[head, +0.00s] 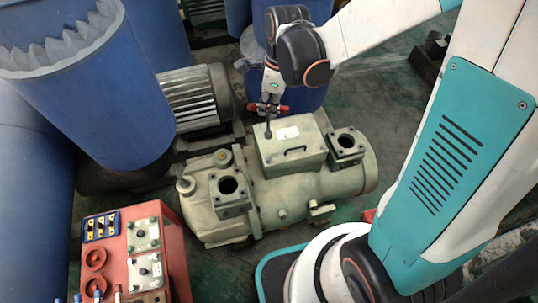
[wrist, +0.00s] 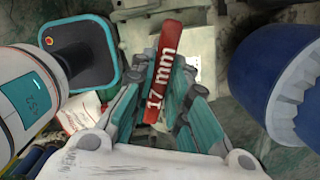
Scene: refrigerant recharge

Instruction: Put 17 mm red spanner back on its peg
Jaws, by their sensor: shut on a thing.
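My gripper (head: 268,104) hangs above the pale green compressor (head: 285,185) in the head view. It is shut on the red 17 mm spanner. In the wrist view the spanner's red handle (wrist: 161,72), with white "17 mm" lettering, lies between the teal-and-grey fingers of my gripper (wrist: 160,90). In the head view, red shows on both sides of the fingers, and a dark part points down toward the compressor's boxy cover (head: 289,148). Whether it touches the cover is unclear. The spanner's jaw end cannot be made out. I cannot identify a peg in either view.
Blue drums (head: 90,90) stand at the left and back; one blue drum (wrist: 262,75) is close on the right in the wrist view. A ribbed motor (head: 195,98) sits behind the compressor. A red box (head: 172,235) with gauges and knobs stands at the front left.

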